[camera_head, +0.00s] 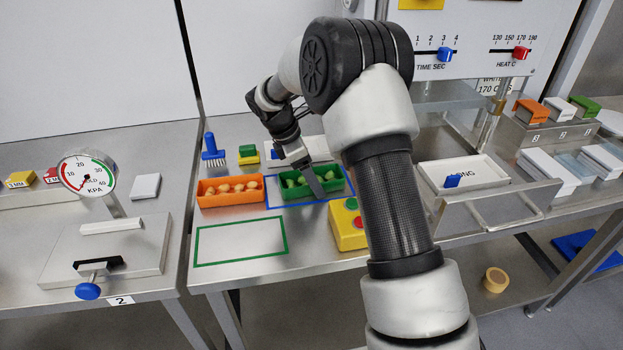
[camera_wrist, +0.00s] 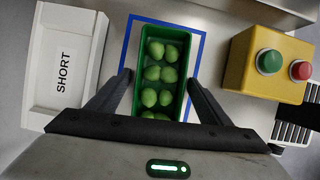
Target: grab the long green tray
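The long green tray (camera_head: 291,194) stands inside the blue outline on the table and holds several green filled pasta pieces. In the wrist view the green tray (camera_wrist: 184,97) lies lengthwise below my gripper, tilted slightly within the blue outline. My gripper (camera_head: 312,180) is over the tray in the head view. In the wrist view my gripper's fingers (camera_wrist: 158,82) are spread apart, one on each side of the tray, with gaps between them and its walls. The gripper hides part of the tray's near end. I cannot tell how deep the fingertips reach.
An orange tray (camera_head: 201,200) with pasta sits left of the green one. A yellow button box (camera_head: 341,238) stands close on the right. A white SHORT tray (camera_wrist: 39,75) lies left in the wrist view. The green outline (camera_head: 196,246) encloses bare table.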

